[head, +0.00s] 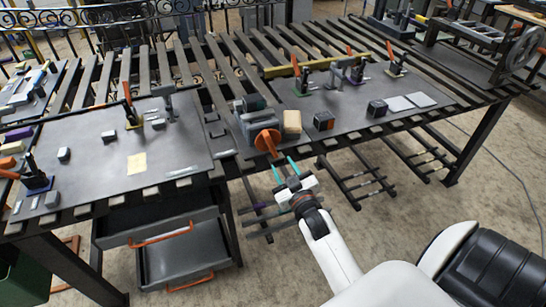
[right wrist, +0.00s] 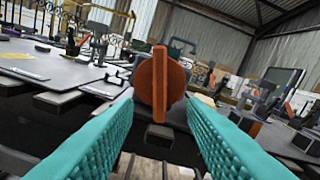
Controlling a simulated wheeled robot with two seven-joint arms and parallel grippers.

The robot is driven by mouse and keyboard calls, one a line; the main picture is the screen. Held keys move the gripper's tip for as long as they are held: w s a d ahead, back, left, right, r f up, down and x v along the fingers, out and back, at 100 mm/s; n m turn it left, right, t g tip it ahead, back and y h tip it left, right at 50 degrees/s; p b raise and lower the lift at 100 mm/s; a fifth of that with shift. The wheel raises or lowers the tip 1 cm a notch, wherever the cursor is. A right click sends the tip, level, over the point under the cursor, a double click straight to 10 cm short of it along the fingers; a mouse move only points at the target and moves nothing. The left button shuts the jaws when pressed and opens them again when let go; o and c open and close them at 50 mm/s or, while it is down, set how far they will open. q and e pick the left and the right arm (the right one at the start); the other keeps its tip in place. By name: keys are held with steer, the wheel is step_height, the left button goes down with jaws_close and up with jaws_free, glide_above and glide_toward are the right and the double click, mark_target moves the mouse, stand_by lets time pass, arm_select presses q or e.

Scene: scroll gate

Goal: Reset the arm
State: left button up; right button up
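My right gripper (head: 284,172) reaches up from the lower right in the head view, just off the front edge of the slatted workbench (head: 190,181). Its two teal fingers are spread apart with nothing between them. In the right wrist view the open fingers (right wrist: 160,135) frame an orange round knob with a raised bar (right wrist: 159,85), which stands ahead of the fingertips. The same orange knob (head: 267,140) is on the front of a grey device (head: 250,112) at the bench's front edge. The fingertips look close to it but apart. My left gripper is not in view.
A tan block (head: 292,122) and dark blocks (head: 324,121) sit right of the device. Toggle clamps (head: 304,78) and a yellow bar (head: 290,71) stand behind. The floor on the right is mostly free.

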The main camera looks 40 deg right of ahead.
steer(key=s+a+f+g+y, duration=0.1)
steer(key=s+a+f+g, duration=0.25)
steer(key=f, duration=0.75)
steer(key=s+a+f+g+y, duration=0.1)
steer(key=s+a+f+g, duration=0.3)
steer(key=f, duration=0.7)
steer(key=s+a+f+g+y, duration=0.15)
steer(key=s+f, duration=0.45)
steer(key=f, duration=0.6)
steer(key=s+a+f+g, duration=0.1)
steer(key=s+f+g, duration=0.1)
steer(key=s+f, duration=0.3)
steer(key=s+a+f+n+g, duration=0.1)
steer(key=s+f+g, duration=0.2)
steer(key=s, duration=1.1)
steer(key=s+a+f+g, duration=0.1)
steer(key=s+f+g, duration=0.1)
steer(key=s+f, duration=0.4)
steer(key=s, duration=0.3)
steer(key=shift+s+f+g, duration=0.3)
steer(key=shift+s+f, duration=0.1)
steer(key=shift+y, duration=0.25)
